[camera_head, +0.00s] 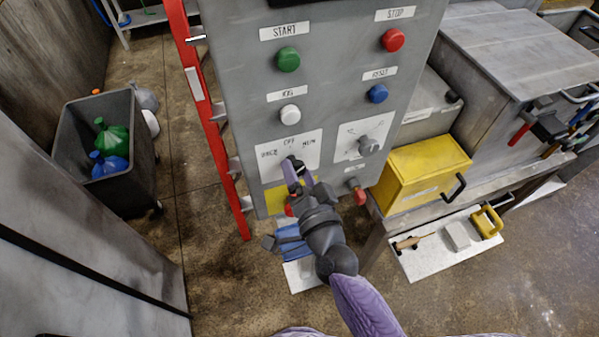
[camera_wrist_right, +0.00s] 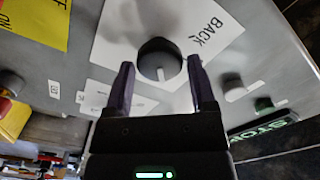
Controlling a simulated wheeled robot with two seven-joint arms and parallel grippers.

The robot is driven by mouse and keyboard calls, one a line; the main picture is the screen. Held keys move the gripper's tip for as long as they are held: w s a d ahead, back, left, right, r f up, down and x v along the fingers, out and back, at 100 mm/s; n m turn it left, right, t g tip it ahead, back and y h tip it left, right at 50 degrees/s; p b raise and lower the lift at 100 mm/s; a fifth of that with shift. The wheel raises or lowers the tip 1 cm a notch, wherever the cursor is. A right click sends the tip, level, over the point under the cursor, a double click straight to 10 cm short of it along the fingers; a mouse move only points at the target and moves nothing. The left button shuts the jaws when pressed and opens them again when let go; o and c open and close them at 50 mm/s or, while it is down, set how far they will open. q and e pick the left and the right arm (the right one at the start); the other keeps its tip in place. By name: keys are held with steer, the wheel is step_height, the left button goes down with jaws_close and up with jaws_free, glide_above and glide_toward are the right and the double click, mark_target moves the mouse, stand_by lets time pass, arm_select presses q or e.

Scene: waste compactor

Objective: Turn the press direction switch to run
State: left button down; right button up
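The press direction switch is a round dark knob (camera_wrist_right: 160,58) on a white label (camera_wrist_right: 205,38) in the right wrist view. BACK is readable there. Its white mark points down the picture, toward my gripper's palm. In the head view the label (camera_head: 270,155) reads BACK, OFF and RUN, and the knob is mostly hidden by my gripper. My right gripper (camera_wrist_right: 162,72) has its two fingers apart, one on each side of the knob, with small gaps showing. In the head view my right gripper (camera_head: 295,170) is at the panel. My left gripper is out of view.
The grey panel (camera_head: 330,85) has a green START button (camera_head: 288,59), red STOP button (camera_head: 393,40), white JOG button (camera_head: 290,114), blue RESET button (camera_head: 377,93) and a second knob (camera_head: 369,145). A red ladder-like frame (camera_head: 204,110) stands left; a yellow box (camera_head: 424,172) sits right.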

steer(key=shift+o, duration=1.2)
steer(key=b+v, duration=0.1)
steer(key=v, duration=0.9)
